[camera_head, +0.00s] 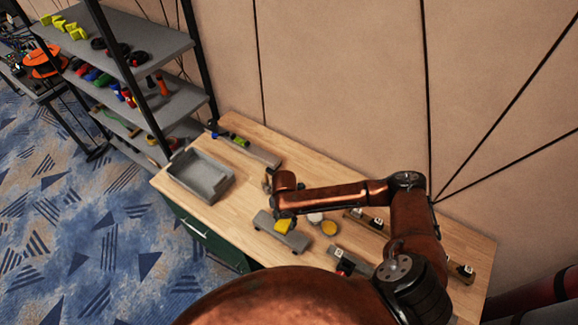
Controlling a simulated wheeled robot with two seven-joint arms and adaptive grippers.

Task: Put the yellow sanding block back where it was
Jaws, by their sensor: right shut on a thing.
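The yellow sanding block (284,225) is at a grey board (262,222) on the wooden workbench. My right gripper (284,213) is above it, shut on the block, and its wrist and copper arm hide most of the fingers. I cannot tell whether the block touches the board. My left gripper is not in view.
A grey bin (200,176) stands at the bench's left. A white round thing (315,218) and a yellow round thing (330,228) lie right of the board. Grey racks with small parts lie farther right. A shelf (150,55) with tools stands at the back left.

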